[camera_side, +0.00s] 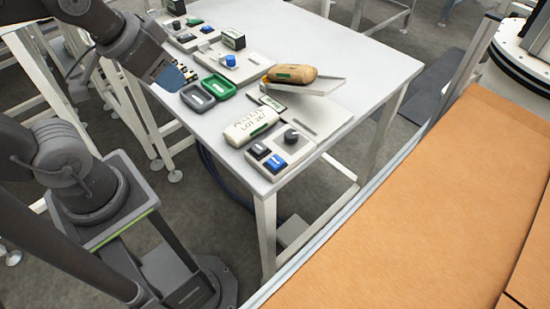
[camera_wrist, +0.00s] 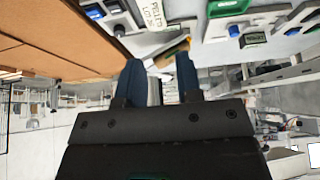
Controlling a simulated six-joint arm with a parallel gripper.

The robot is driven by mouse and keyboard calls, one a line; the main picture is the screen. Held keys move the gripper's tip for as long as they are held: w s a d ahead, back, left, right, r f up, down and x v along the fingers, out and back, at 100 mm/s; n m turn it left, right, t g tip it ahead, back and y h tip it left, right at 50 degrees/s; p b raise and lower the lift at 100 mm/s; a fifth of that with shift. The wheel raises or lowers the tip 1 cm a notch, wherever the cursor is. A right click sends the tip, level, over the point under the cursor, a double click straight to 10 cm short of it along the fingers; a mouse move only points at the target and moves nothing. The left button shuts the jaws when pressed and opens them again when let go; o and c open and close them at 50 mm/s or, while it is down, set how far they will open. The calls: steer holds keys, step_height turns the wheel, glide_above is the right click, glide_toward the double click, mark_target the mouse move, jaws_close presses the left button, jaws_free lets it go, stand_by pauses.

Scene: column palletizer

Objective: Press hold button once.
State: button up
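No label I can read says hold, so I cannot tell which button is the hold button. A near panel (camera_side: 296,155) on the table carries a blue button (camera_side: 275,164), a black button (camera_side: 259,150) and a dark knob (camera_side: 291,136). A far panel carries a green button (camera_side: 194,22), a blue button (camera_side: 207,29) and a black button (camera_side: 184,38). My gripper (camera_side: 184,76) is above the table's left edge, apart from all buttons. In the wrist view, the two blue fingers of my gripper (camera_wrist: 161,76) stand apart with nothing gripped between them.
A green tray (camera_side: 219,86) and a grey tray (camera_side: 197,96) lie near my gripper. A white labelled pack (camera_side: 251,126) lies beside the near panel. A brown pack (camera_side: 292,74) rests on a tilted plate. A blue knob (camera_side: 230,61) sits on another panel. The table's right side is clear.

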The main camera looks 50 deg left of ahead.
jaws_close()
stand_by(1.3)
